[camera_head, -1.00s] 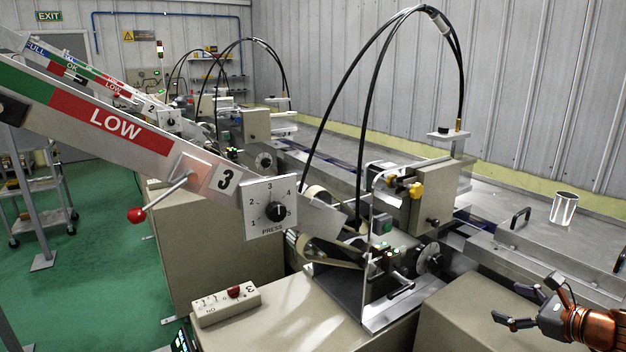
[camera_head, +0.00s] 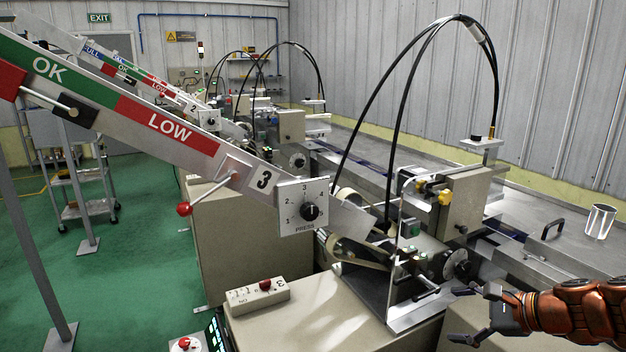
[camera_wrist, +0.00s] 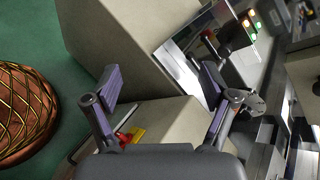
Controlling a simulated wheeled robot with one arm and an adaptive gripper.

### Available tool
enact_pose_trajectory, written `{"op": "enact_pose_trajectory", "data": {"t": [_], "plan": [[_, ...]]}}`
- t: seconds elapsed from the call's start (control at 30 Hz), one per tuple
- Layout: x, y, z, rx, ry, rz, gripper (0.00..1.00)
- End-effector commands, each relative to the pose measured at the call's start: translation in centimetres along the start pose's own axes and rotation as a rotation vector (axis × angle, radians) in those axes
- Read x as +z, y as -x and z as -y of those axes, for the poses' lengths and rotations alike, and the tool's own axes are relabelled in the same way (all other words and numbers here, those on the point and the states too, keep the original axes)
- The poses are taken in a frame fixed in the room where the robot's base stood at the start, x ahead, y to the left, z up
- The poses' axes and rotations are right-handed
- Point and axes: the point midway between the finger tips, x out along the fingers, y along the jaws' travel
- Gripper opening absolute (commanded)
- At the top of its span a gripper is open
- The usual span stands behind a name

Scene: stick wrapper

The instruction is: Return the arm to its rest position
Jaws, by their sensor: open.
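My gripper (camera_head: 470,316) is at the lower right of the head view, at the end of my orange-brown arm (camera_head: 572,310). It is in front of machine 3 and to the right of its beige cabinet top. Its fingers are spread and hold nothing. In the wrist view my gripper (camera_wrist: 162,95) shows two dark purple-grey fingers wide apart, with beige cabinet surfaces behind them. A small red and yellow thing (camera_wrist: 130,137) shows near the left finger's base; I cannot tell what it is.
Machine 3 has a clear guard (camera_head: 402,262), a PRESS dial (camera_head: 309,212) and a sloping chute marked LOW (camera_head: 168,128). A shiny metal cup (camera_head: 600,221) stands on the table at right.

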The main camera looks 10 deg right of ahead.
Motion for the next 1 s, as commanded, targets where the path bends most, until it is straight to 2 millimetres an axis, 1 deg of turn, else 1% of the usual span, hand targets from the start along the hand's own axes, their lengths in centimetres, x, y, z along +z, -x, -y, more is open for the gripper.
{"op": "enact_pose_trajectory", "data": {"t": [0.03,0.1,0.17,0.2,0.23,0.3,0.4,0.5,0.6,0.7,0.8,0.9,1.0], "plan": [[2.7,-1.1,-1.0,0.071,0.087,0.008,0.84],[5.5,-2.3,-2.8,0.167,0.203,0.018,0.84],[7.7,-3.1,-4.5,0.245,0.303,0.025,0.84],[9.1,-3.5,-5.7,0.297,0.369,0.033,0.84],[10.0,-3.7,-6.7,0.337,0.415,0.039,0.84],[12.0,-4.0,-9.0,0.428,0.527,0.052,0.84],[14.2,-3.8,-12.1,0.55,0.681,0.067,0.84],[15.9,-3.0,-15.0,0.666,0.835,0.081,0.84],[17.0,-1.8,-17.9,0.784,0.98,0.098,0.84],[17.6,-0.2,-20.3,0.895,1.12,0.109,0.84],[17.9,1.7,-22.1,0.998,1.256,0.116,0.84],[17.7,3.7,-23.6,1.098,1.372,0.125,0.84],[17.4,5.5,-24.6,1.175,1.464,0.129,0.84]]}}
